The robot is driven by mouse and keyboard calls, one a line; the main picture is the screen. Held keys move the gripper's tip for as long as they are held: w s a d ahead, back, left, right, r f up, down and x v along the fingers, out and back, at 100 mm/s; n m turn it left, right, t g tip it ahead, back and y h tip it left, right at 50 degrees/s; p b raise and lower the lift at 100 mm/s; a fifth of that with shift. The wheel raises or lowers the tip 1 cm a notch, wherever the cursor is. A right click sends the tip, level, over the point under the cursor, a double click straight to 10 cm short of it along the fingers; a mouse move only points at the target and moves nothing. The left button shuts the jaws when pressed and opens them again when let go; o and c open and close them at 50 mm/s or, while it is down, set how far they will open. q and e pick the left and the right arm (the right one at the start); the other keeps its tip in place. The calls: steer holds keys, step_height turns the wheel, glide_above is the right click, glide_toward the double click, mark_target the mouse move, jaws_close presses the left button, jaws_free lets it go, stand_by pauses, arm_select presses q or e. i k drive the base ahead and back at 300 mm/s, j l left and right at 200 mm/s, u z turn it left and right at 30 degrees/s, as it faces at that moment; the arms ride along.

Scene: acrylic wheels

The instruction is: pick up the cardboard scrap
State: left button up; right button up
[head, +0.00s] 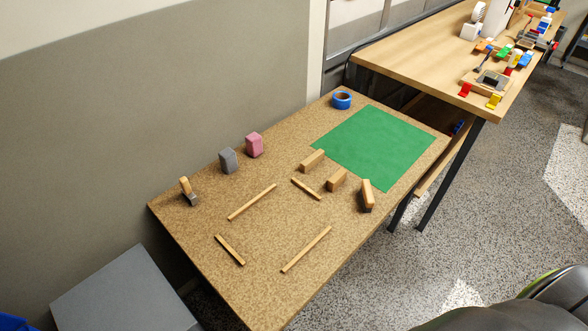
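I cannot pick out a cardboard scrap with certainty in the head view. The brown speckled table (190,225) holds several thin wooden strips, among them a long one (252,202), one nearer the front (306,249), and a short one (230,250). Two tan blocks, one farther back (312,161) and one nearer (337,180), lie by the green mat (375,145). Neither my left nor my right gripper is in view.
A blue tape roll (342,100), pink block (254,145), grey block (228,160), wooden-handled tool (187,191) and dark-ended wooden piece (367,195) stand on the table. A grey box (125,295) is lower left. A cluttered second table (425,60) stands behind.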

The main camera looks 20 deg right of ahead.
mark_target(334, 181)
steer(key=l+u, duration=0.2)
steer(key=l, duration=0.4)
steer(key=l+u, duration=0.25)
steer(key=l, duration=0.4)
steer(key=l+u, duration=0.2)
steer(key=l, duration=0.4)
steer(key=k+l+u, duration=0.25)
steer(key=l, duration=0.35)
steer(key=i+l, duration=0.05)
steer(key=i, duration=0.05)
